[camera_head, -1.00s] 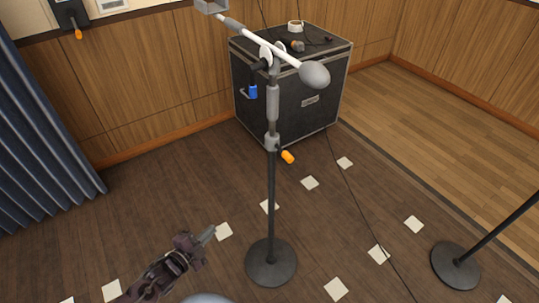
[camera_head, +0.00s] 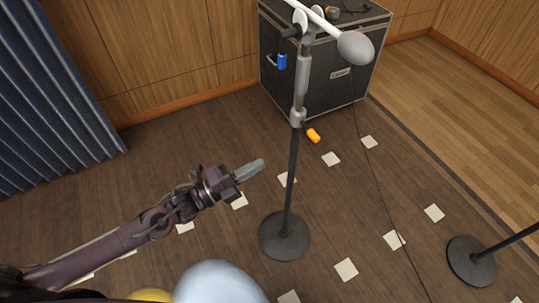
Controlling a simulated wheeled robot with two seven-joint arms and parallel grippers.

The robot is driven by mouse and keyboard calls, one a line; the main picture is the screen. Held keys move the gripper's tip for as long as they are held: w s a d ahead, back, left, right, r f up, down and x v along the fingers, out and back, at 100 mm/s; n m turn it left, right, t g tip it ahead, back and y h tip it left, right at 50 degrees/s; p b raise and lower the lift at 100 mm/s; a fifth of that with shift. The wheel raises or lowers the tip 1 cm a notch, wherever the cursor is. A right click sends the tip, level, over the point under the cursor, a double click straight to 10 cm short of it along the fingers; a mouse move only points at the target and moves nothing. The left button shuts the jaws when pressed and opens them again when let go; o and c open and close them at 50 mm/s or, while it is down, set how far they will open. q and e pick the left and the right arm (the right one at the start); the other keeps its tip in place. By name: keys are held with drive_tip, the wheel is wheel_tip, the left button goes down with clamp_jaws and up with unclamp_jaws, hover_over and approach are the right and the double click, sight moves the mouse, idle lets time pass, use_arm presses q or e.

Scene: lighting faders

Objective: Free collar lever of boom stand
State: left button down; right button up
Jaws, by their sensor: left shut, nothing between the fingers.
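The boom stand (camera_head: 292,185) stands upright on a round black base. Its grey collar (camera_head: 297,117) sits partway up the pole, with an orange lever (camera_head: 313,136) sticking out to the lower right. Higher up is a white boom (camera_head: 318,20) with a pale grey rounded end, and a blue handle at its left. My left gripper (camera_head: 254,169) is shut and empty, in the picture left of the pole and below the collar, apart from the stand. My right gripper is out of view.
A black case (camera_head: 340,95) stands behind the stand. A second stand's round base (camera_head: 472,261) is at the lower right. A thin cable runs across the floor, and several white floor marks (camera_head: 346,269) lie around. A blue curtain (camera_head: 55,90) hangs at the left.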

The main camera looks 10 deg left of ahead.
sight(309, 131)
use_arm(q)
drive_tip(key=p+x, duration=0.2)
drive_tip(key=x, duration=1)
drive_tip(key=shift+w+d, duration=0.2)
drive_tip(key=shift+d, duration=0.05)
drive_tip(key=shift+r, duration=0.1)
